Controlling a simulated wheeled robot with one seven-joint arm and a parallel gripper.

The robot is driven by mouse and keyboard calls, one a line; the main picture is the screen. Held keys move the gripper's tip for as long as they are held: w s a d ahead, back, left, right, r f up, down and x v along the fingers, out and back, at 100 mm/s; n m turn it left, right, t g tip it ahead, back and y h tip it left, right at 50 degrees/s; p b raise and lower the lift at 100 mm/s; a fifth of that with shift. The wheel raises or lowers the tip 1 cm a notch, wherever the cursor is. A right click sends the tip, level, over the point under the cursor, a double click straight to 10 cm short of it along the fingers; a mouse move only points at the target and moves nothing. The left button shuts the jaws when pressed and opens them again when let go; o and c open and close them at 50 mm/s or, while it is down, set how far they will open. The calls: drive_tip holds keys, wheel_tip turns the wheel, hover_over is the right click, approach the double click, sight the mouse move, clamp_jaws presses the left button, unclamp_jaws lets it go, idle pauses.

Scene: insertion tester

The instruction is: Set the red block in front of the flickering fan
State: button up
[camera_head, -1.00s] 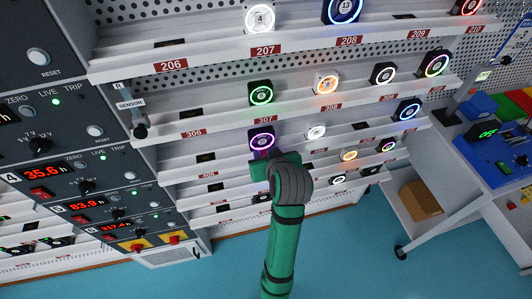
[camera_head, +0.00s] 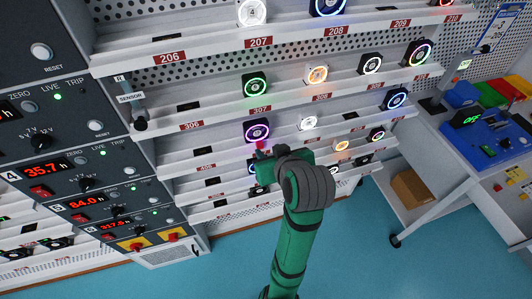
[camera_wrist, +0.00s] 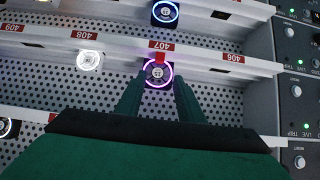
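A small red block (camera_wrist: 160,57) stands at the front of a purple-ringed fan (camera_wrist: 158,73), by the 407 label, in the wrist view. In the head view the red block (camera_head: 259,146) shows just below the same fan (camera_head: 256,131). My gripper (camera_wrist: 160,82) is open, its two dark green fingers apart with the fan and block seen between their tips; nothing is held. In the head view my gripper (camera_head: 265,168) is just below the block and partly hidden by my wrist. These frames do not show which fan flickers.
Other lit fans stand on the shelves, including a green one (camera_head: 255,85), a white one (camera_head: 308,122) and an orange one (camera_head: 317,75). A control panel (camera_head: 60,170) is at left. A cart (camera_head: 480,140) with coloured bins and a cardboard box (camera_head: 412,189) is at right.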

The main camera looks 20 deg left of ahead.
drive_tip(key=s+d+f+m+t+h, duration=0.25)
drive_tip(key=s+d+f, duration=0.2)
drive_tip(key=f, duration=0.45)
drive_tip(key=s+d+f+m+t+h, duration=0.1)
drive_tip(key=s+d+f+m, duration=0.3)
drive_tip(key=f, duration=0.5)
drive_tip(key=s+d+t+h, duration=0.1)
drive_tip(key=s+d, duration=0.1)
drive_tip(key=s, duration=1)
drive_tip(key=s+d+r+t+h, duration=0.1)
drive_tip(key=s+d+t, duration=0.1)
drive_tip(key=s, duration=1)
drive_tip(key=shift+d+r, duration=0.25)
drive_tip(key=shift+d, duration=0.05)
drive_tip(key=shift+w+m+h, duration=0.1)
drive_tip(key=shift+m+h, duration=0.15)
drive_tip(key=shift+c, duration=0.5)
